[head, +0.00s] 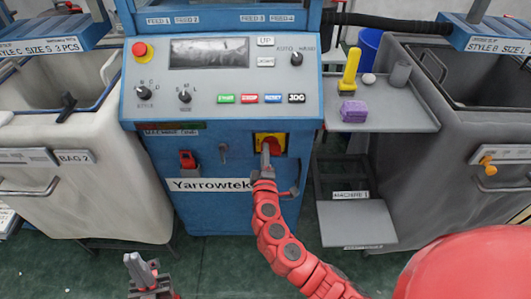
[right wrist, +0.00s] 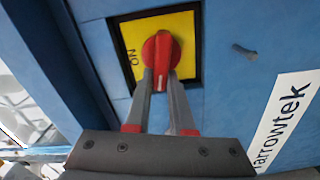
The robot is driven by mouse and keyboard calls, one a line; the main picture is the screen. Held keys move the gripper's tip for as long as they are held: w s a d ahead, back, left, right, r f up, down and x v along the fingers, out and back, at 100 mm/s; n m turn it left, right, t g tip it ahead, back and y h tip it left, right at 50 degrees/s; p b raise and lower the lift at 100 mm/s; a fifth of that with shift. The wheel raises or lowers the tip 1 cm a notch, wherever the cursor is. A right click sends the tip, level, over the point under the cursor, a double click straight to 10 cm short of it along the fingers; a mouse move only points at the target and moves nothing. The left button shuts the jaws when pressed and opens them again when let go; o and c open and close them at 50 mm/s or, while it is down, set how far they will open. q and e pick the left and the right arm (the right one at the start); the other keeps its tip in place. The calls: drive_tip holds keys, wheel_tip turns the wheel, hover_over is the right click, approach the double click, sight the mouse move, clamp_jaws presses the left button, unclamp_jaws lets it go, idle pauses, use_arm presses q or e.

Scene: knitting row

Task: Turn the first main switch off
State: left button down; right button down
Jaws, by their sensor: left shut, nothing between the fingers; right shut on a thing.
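The main switch (head: 279,142) is a red rotary handle on a yellow plate, low on the front of the blue machine. In the right wrist view the red handle (right wrist: 160,52) stands in line with my fingers on the yellow plate (right wrist: 185,30), where the word ON shows at its left. My right gripper (head: 266,153) is shut on the lower part of the handle; its fingertips (right wrist: 161,78) lie on both sides of it. My left gripper (head: 136,262) is shut and empty, low in the head view, away from the machine.
The blue Yarrowtek machine (head: 212,205) has a panel with a red stop button (head: 140,49) and dials. Bins (head: 95,205) stand on both sides.

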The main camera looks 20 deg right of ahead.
drive_tip(key=shift+a+f+n, duration=0.1)
drive_tip(key=shift+f+n, duration=0.05)
drive_tip(key=shift+n, duration=0.6)
drive_tip(key=shift+f+n, duration=0.15)
drive_tip(key=shift+n, duration=0.6)
drive_tip(key=c, duration=0.8)
unclamp_jaws()
drive_tip(key=b+v, duration=0.2)
drive_tip(key=v, duration=1.5)
drive_tip(key=shift+s+r, duration=0.1)
drive_tip(key=shift+s, duration=0.15)
